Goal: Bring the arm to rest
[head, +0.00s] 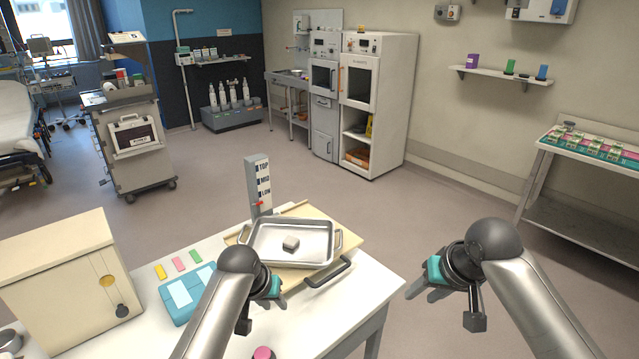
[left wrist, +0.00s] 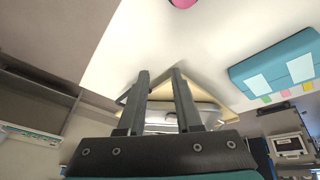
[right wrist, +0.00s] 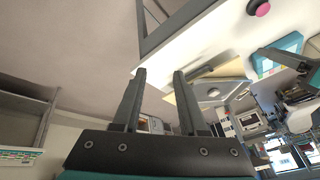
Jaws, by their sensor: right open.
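My left gripper (head: 277,290) is over the white table (head: 350,305), at the near side of the metal tray (head: 325,260). In the left wrist view its two fingers (left wrist: 159,74) stand apart with nothing held between them. My right gripper (head: 424,290) is to the right of the table, over the floor. Its fingers (right wrist: 160,72) are apart and empty. The tray has handles and holds a small grey block (head: 291,243). My left forearm hides part of the table.
A cream cabinet (head: 60,275) stands on the table's left. A blue case (head: 180,296), coloured tags and a pink knob (head: 263,352) lie near my left arm. A level marker post (head: 259,185) stands behind the tray. A shelf table (head: 585,165) stands right; floor between is clear.

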